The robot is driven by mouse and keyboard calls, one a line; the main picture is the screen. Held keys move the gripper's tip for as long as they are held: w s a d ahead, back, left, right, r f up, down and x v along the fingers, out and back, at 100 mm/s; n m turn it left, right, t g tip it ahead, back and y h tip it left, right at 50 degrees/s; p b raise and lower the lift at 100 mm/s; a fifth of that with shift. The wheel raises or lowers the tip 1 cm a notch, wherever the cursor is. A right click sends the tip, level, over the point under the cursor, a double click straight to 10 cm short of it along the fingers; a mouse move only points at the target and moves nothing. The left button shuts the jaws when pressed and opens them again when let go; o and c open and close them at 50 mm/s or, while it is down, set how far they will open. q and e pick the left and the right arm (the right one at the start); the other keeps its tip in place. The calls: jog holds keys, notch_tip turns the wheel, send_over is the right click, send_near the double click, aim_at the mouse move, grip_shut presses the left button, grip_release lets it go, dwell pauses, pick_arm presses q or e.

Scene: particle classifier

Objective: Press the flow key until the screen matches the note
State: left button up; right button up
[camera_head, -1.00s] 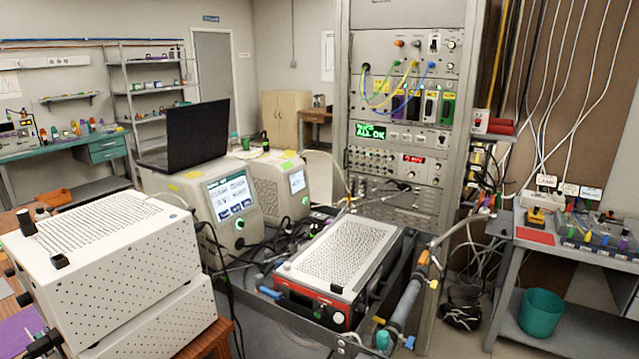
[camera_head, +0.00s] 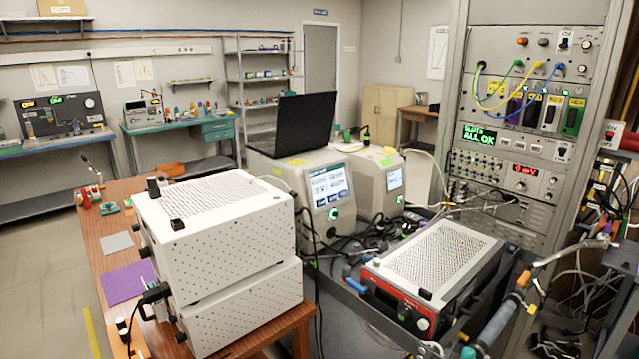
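A grey-white instrument (camera_head: 310,222) with a lit blue-white screen (camera_head: 328,186) stands in the middle of the view. Dark blue keys show at the bottom of that screen, but their labels and the readout are too small to read. A yellow patch (camera_head: 297,161), possibly a note, lies on top of it, with no legible writing. A second, smaller instrument (camera_head: 374,184) stands to its right with a small lit screen (camera_head: 395,179). I cannot tell which key is the flow key. Neither of my grippers is in view.
An open black laptop (camera_head: 303,122) stands on the instrument. Two stacked white perforated boxes (camera_head: 215,225) stand on a wooden table at front left. A red-fronted box (camera_head: 435,265) sits at front right, and an equipment rack (camera_head: 530,120) rises behind. Cables crowd the middle; floor is clear at far left.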

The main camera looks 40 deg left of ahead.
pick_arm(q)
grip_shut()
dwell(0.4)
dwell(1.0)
